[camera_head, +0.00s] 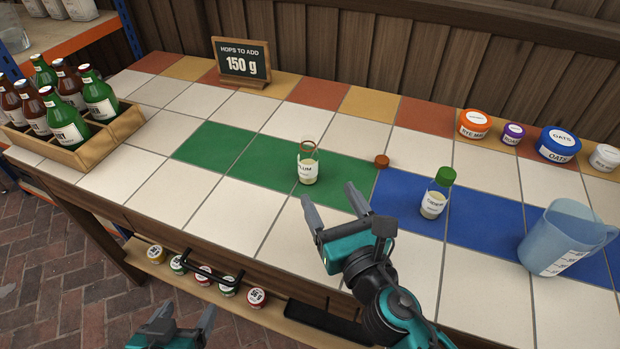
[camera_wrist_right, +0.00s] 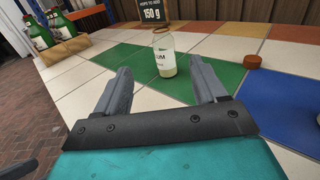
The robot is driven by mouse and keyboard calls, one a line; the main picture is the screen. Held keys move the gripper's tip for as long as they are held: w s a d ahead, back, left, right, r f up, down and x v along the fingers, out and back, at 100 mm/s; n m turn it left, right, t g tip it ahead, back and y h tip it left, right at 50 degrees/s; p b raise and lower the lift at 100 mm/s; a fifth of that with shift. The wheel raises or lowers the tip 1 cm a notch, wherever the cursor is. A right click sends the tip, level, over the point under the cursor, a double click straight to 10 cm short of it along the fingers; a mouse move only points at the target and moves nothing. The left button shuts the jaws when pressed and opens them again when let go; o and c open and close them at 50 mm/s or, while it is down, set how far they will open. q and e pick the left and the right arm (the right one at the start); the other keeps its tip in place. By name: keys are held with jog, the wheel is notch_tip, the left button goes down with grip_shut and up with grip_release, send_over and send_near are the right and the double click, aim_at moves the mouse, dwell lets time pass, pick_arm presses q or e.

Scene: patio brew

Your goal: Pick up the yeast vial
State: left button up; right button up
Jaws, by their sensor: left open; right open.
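An open glass vial (camera_head: 308,168) with a pale content and a label ending in "LUM" stands upright on the green tiles. It also shows between and beyond the fingers in the right wrist view (camera_wrist_right: 164,58). A brown-orange cap (camera_head: 381,161) lies to its right. A second vial (camera_head: 433,203) with a green cap stands upright on the blue tiles; its label is too small to read. My right gripper (camera_head: 330,208) is open and empty, just in front of the first vial, pointing at it. My left gripper (camera_head: 185,322) is open and empty, low at the table's front.
A blue measuring jug (camera_head: 562,240) stands at the right. Lidded tubs (camera_head: 558,145) line the back right. A wooden crate of bottles (camera_head: 84,150) is at the left. A sign (camera_head: 241,65) reads 150 g. A lower shelf holds small jars (camera_head: 203,277). White tiles at left are clear.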

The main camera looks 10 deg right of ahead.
aim_at(312, 166)
jog(key=shift+f+b, duration=0.35)
jog(key=shift+f, duration=0.5)
jog(key=shift+w, duration=0.35)
jog(key=w, duration=0.2)
jog(key=w+p, duration=0.1)
jog(key=w, duration=0.3)
jog(key=shift+w+a+r, duration=0.1)
jog(key=shift+w+a, duration=0.1)
jog(key=shift+a, duration=0.2)
jog(key=shift+w, duration=0.45)
jog(key=w, duration=0.4)
jog(key=shift+w+a+f, duration=0.2)
jog(key=shift+w, duration=0.3)
pick_arm(q)
jog(key=shift+d, duration=0.2)
jog(key=shift+w, duration=0.15)
pick_arm(e)
jog(key=c, duration=1.1)
